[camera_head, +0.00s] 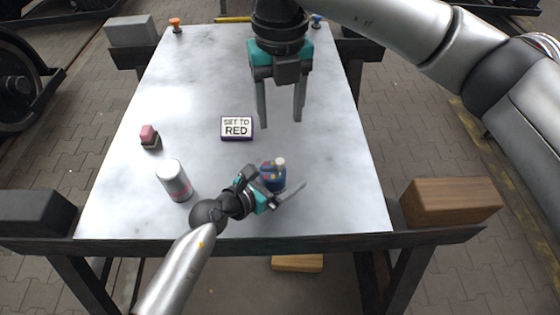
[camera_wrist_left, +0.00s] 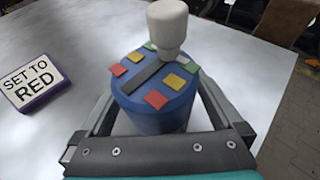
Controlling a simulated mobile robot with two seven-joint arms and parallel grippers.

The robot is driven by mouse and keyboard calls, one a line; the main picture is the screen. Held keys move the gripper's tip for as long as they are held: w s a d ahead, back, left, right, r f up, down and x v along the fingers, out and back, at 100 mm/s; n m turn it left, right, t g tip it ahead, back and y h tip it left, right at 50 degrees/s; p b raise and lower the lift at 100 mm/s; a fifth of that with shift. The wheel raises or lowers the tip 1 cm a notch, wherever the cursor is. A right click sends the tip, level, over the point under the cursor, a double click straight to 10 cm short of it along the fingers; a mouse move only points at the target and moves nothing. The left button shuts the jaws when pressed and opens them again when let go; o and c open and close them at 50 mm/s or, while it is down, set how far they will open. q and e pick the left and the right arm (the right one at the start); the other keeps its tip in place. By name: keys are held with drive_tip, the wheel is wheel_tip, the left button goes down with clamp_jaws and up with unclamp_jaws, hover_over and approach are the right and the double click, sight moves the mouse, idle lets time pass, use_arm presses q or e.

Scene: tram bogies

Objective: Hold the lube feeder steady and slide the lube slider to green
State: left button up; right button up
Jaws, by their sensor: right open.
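The lube feeder (camera_head: 268,178) is a blue cylinder with red, yellow and green patches on top, near the table's front edge. In the left wrist view the feeder (camera_wrist_left: 150,115) stands upright between my left fingers. The white slider knob (camera_wrist_left: 168,28) stands at the far end of a dark slot, near green patches; it also shows in the head view (camera_head: 281,161). My left gripper (camera_head: 277,183) has a finger on either side of the feeder; I cannot tell if they touch it. My right gripper (camera_head: 281,122) is open and empty, above and behind the feeder.
A sign (camera_head: 237,128) reads "SET TO RED", unlike the task's green. A white can (camera_head: 174,180) stands left of my left gripper, with a pink-topped block (camera_head: 150,137) behind it. The metal table (camera_head: 330,150) is clear to the right.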

use_arm(q)
drive_tip(key=v, duration=1.2)
drive_tip(key=shift+f, duration=0.1)
drive_tip(key=shift+s, duration=0.1)
